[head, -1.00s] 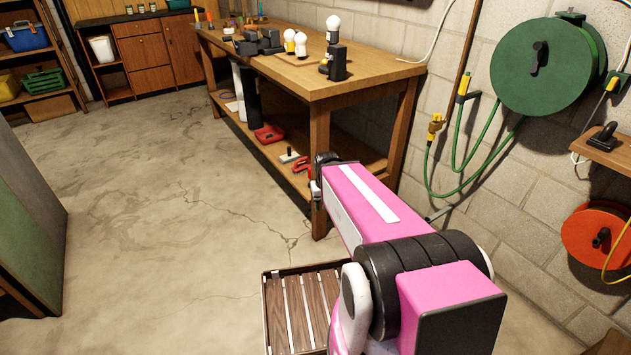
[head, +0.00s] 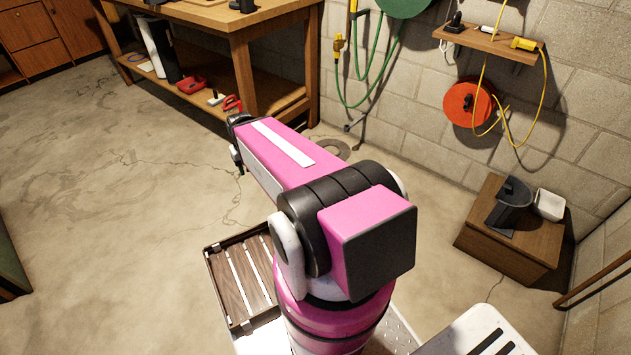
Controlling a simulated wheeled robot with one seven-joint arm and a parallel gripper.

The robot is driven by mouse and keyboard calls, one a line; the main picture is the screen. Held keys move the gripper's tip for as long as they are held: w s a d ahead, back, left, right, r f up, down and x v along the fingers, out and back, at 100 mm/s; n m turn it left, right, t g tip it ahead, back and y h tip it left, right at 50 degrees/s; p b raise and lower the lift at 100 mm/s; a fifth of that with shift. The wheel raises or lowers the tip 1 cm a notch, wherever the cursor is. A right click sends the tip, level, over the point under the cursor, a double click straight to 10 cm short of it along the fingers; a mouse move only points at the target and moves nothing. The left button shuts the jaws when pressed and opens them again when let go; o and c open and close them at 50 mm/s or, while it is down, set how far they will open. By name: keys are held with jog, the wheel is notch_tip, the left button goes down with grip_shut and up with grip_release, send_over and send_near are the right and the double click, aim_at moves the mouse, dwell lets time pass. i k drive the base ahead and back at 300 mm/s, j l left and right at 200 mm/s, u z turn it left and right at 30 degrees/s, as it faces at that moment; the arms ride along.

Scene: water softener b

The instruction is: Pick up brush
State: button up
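I cannot make out for certain which thing is the brush. On the workbench's lower shelf (head: 270,98) lie a red tray-like item (head: 191,86), a small white item with a dark part (head: 215,98) that could be a brush, and a red-handled item (head: 232,103). My pink arm reaches forward over the floor. My gripper (head: 238,158) is at its far end, mostly hidden behind the arm, and its fingers do not show clearly. It appears in front of and below the shelf in the picture, apart from those items.
A slatted wooden tray (head: 208,270) is beside my base. A wooden box (head: 490,245) at the right bears a dark item (head: 513,195) and a white container (head: 549,204). A red reel (head: 468,104) and small shelf (head: 480,40) are on the wall. The left floor is clear.

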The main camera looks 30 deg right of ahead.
aim_at(231, 105)
jog(key=i+j+z, duration=0.4)
jog(key=i+j, duration=0.2)
jog(key=i, duration=0.45)
jog(key=i+j+z, duration=0.35)
jog(key=i+j, duration=0.6)
